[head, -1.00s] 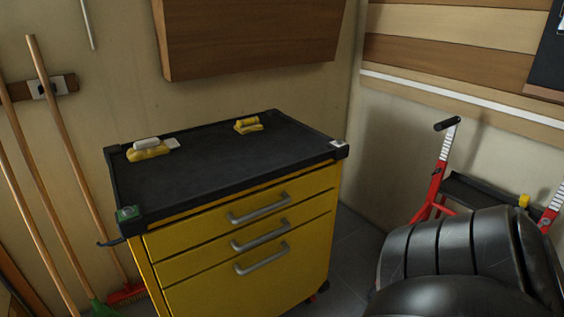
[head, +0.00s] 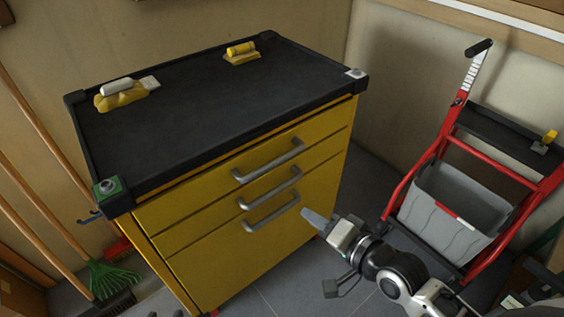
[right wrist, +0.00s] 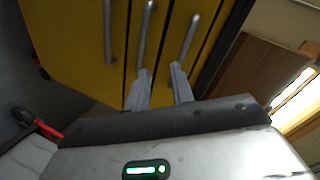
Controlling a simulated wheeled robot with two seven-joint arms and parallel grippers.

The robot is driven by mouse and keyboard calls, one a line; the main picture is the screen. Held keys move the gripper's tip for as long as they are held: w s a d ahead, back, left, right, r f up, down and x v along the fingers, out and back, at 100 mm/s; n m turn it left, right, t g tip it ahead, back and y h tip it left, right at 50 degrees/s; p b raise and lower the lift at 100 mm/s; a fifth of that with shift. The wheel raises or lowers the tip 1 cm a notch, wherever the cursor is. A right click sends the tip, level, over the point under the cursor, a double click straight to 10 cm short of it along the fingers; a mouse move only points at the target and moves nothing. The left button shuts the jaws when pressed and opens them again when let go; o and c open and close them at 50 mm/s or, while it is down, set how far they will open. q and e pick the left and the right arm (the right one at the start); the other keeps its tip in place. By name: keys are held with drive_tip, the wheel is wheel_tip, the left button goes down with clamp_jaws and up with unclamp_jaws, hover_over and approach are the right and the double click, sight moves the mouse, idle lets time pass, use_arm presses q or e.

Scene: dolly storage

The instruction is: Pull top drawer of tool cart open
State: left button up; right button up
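The yellow tool cart (head: 215,270) stands in the middle of the head view, all its drawers shut. The top drawer (head: 190,203) carries a grey bar handle (head: 268,163), with two similar handles below. In the head view my right gripper (head: 314,217) is in front of the cart's right side, lower than the top handle and apart from it. In the right wrist view its two fingers (right wrist: 160,87) are spread and empty, pointing at the drawer fronts. The handles look upright there; the top handle (right wrist: 190,38) is rightmost. I cannot make out my left gripper.
Two yellow tools, one at the left (head: 121,94) and one at the back (head: 241,53), lie on the cart's black top (head: 210,110). A red hand truck with a grey bin (head: 455,210) stands at the right. Brooms lean at the left. Floor shows before the cart.

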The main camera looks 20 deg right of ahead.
sight(277, 164)
drive_tip(key=w+d+r+m+t, duration=0.1)
drive_tip(key=w+d+r+m, duration=0.1)
drive_tip(key=w+r+m, duration=0.25)
drive_tip(key=shift+m+y, duration=0.3)
drive_tip(key=shift+m, duration=0.05)
drive_tip(key=x, duration=0.5)
drive_tip(key=b+x, duration=0.1)
drive_tip(key=x, duration=0.8)
drive_tip(key=shift+w+f+b, duration=0.2)
drive_tip(key=shift+f+b, duration=0.15)
drive_tip(key=shift+f, duration=0.1)
clamp_jaws()
